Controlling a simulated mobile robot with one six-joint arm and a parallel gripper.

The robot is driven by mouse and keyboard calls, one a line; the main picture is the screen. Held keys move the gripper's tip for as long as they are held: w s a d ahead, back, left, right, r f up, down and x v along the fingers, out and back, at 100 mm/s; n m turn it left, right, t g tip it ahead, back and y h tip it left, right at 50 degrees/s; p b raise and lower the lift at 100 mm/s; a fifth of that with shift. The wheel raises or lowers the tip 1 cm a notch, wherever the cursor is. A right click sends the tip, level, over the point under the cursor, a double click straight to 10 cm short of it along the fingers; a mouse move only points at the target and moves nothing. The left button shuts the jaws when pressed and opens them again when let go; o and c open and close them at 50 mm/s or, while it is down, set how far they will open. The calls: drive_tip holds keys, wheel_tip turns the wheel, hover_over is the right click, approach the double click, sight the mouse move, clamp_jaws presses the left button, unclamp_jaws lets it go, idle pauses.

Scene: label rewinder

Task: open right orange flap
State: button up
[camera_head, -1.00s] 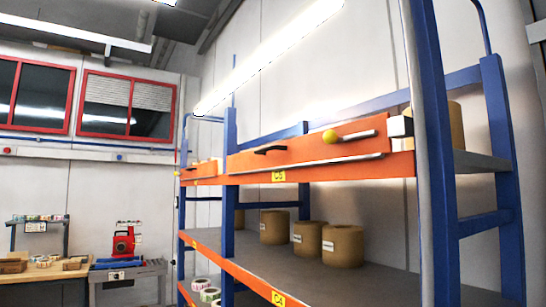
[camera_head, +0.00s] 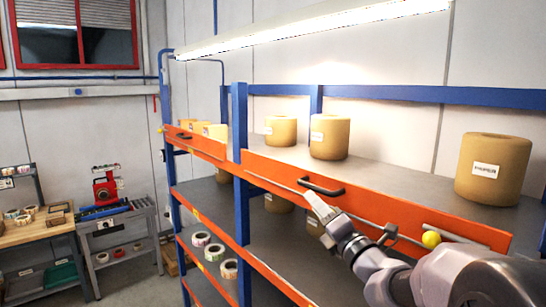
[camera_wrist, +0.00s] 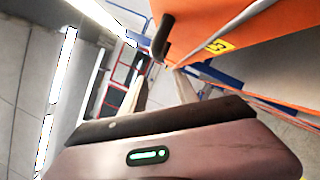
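The right orange flap (camera_head: 380,212) is a long panel along the front of the top shelf, with a black bar handle (camera_head: 322,188) near its left end and a yellow ball (camera_head: 431,239) near its right. It stands upright along the shelf edge. My gripper (camera_head: 314,204) is in front of it, its fingertips just below the handle. In the wrist view the flap (camera_wrist: 235,25) fills the upper right, and the handle (camera_wrist: 163,38) is just beyond the fingertips. My gripper (camera_wrist: 157,76) has its fingers apart, with nothing visible between them. Contact with the handle cannot be told.
A second orange flap (camera_head: 200,145) is at the left, past a blue post (camera_head: 240,165). Brown rolls (camera_head: 330,137) stand on the top shelf behind the flap. Lower shelves hold more rolls (camera_head: 229,268). A workbench (camera_head: 35,230) stands at the far left.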

sight(313, 188)
drive_tip(key=shift+w+d+r+m+t+h+p, duration=0.3)
drive_tip(key=shift+w+d+r+m+p, duration=0.4)
drive_tip(key=shift+w+d+r, duration=0.3)
drive_tip(key=w, duration=0.1)
drive_tip(key=w+a, duration=0.1)
drive_tip(key=w, duration=0.1)
drive_tip(key=w+a+p, duration=0.1)
drive_tip(key=w, duration=0.1)
drive_tip(key=shift+a, duration=0.1)
drive_tip(key=shift+s+d+r, duration=0.15)
drive_tip(key=shift+s+d, duration=0.1)
drive_tip(key=shift+s, duration=0.2)
drive_tip(key=c, duration=0.4)
drive_tip(key=shift+w, duration=0.1)
clamp_jaws()
